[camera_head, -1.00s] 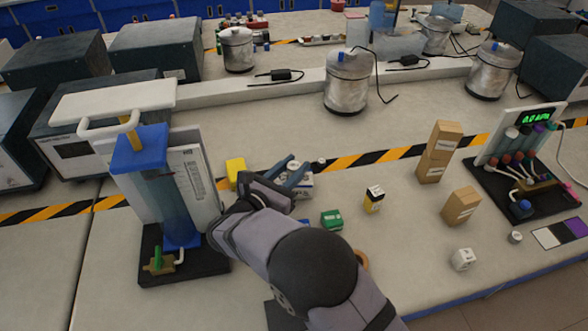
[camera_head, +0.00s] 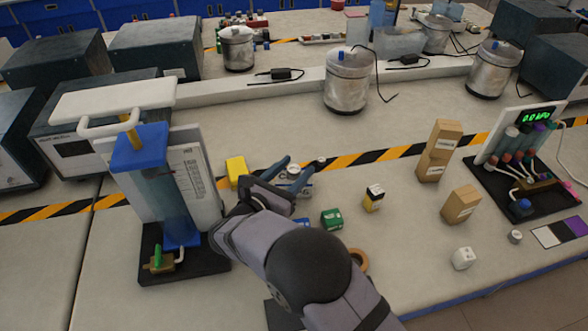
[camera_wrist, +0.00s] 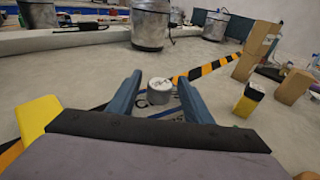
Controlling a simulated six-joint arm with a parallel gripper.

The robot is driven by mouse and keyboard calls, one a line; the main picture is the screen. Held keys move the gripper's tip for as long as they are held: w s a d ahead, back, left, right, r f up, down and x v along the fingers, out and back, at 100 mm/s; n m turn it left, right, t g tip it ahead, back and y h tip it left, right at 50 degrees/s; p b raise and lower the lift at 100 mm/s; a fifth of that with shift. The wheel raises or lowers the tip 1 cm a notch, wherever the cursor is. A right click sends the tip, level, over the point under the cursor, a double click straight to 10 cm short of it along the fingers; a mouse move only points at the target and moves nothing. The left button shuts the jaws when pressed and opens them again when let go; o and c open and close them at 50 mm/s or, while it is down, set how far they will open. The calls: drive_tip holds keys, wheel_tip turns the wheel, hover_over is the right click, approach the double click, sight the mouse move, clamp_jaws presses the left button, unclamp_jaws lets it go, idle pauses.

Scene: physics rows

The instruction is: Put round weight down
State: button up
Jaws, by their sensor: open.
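A small grey round weight (camera_head: 293,170) shows between the fingers of my gripper (camera_head: 304,162), left of the middle of the bench. In the wrist view the round weight (camera_wrist: 160,91) is a short metal cylinder with a pale top, standing upright between the two blue fingers. My gripper (camera_wrist: 159,80) is open, with a gap visible on both sides of the weight. A blue and white item lies beneath or just beside the weight, partly hidden by the fingers. I cannot tell whether the weight rests on it.
A yellow block (camera_head: 236,171) is left of my gripper. A green box (camera_head: 332,219), a small yellow-black box (camera_head: 374,197) and cardboard boxes (camera_head: 461,204) stand to the right. A blue-topped column apparatus (camera_head: 160,190) is close at left. Bare bench lies beyond the striped tape.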

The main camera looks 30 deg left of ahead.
sight(290, 173)
drive_tip(key=shift+s+r, duration=0.15)
drive_tip(key=shift+s, duration=0.4)
drive_tip(key=s, duration=0.2)
drive_tip(key=s+b, duration=0.1)
drive_tip(key=s, duration=0.1)
drive_tip(key=shift+s+r, duration=0.1)
drive_tip(key=shift+r, duration=0.2)
wheel_tip(290, 173, up, 7)
drive_tip(key=w+d+f+m+g+h+p, duration=0.1)
drive_tip(key=w+d+m+g+h+p, duration=0.3)
drive_tip(key=d, duration=0.7)
drive_tip(key=d+f+m+g, duration=0.1)
drive_tip(key=d+m+g, duration=0.3)
drive_tip(key=d, duration=0.6)
drive_tip(key=w+d+f+m+g+h+p, duration=0.1)
drive_tip(key=w+d+m+g+h+p, duration=0.15)
drive_tip(key=d+m, duration=0.6)
drive_tip(key=s+d+m+g+y+p, duration=0.5)
drive_tip(key=s+d+m+y, duration=0.1)
drive_tip(key=s+d+m, duration=1)
drive_tip(key=s+m, duration=0.1)
drive_tip(key=m, duration=0.2)
drive_tip(key=shift+d+r+g+p, duration=0.25)
drive_tip(key=shift+r+g+p, duration=0.1)
drive_tip(key=shift+p, duration=0.05)
